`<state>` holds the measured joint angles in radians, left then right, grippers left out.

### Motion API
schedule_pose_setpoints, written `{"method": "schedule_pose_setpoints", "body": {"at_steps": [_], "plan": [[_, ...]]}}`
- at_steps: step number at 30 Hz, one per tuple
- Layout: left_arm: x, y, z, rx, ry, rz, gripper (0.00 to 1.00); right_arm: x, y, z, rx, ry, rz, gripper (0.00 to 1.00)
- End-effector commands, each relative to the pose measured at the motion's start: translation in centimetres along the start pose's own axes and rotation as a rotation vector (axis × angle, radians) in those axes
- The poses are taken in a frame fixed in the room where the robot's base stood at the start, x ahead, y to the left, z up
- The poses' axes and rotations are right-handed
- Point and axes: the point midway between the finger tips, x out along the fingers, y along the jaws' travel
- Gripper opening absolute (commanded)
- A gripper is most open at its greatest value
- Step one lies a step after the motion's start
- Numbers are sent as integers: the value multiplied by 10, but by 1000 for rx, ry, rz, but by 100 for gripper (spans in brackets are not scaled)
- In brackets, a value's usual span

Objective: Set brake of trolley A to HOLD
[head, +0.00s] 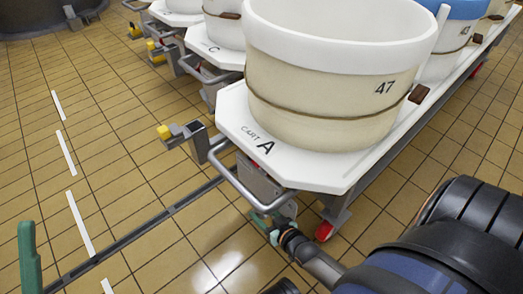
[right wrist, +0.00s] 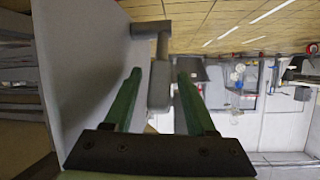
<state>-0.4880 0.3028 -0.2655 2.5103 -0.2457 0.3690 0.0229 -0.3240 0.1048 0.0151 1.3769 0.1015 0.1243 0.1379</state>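Trolley A (head: 232,112) is a white cart marked "CART A", with a tubular handle (head: 247,192) on its near end. My right gripper (head: 265,222) is low at this end, just below the handle. In the right wrist view, its two green fingers (right wrist: 158,76) stand apart on either side of a grey lever-like piece (right wrist: 159,88), likely the brake lever. Contact with it cannot be told. No brake marking is readable. A green upright piece (head: 28,258) at the left edge of the head view looks like a finger of my left gripper; its opening is not visible.
A cream tub numbered 47 (head: 320,90) stands on trolley A. Cart C (head: 205,45) and further carts stand behind it. A yellow-tipped grey bracket (head: 180,132) juts out at trolley A's left. A dark floor rail (head: 140,231) runs to the lower left.

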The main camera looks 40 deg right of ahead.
Motion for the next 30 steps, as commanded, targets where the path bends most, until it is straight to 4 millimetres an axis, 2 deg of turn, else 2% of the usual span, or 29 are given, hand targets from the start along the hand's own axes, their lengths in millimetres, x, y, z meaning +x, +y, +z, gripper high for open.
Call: {"method": "schedule_pose_setpoints", "body": {"at_steps": [1, 12, 15, 30], "plan": [[0, 0, 0, -1, 0, -1, 50, 0, 0, 0, 0, 0, 0, 50], [0, 0, 0, -2, 0, -2, 50, 0, 0, 0, 0, 1, 0, 9], [0, 0, 0, -2, -1, -2, 50, 0, 0, 0, 0, 1, 0, 0], [0, -1, 0, 2, -1, -2, 50, 1, 0, -1, 0, 2, 0, 0]]}}
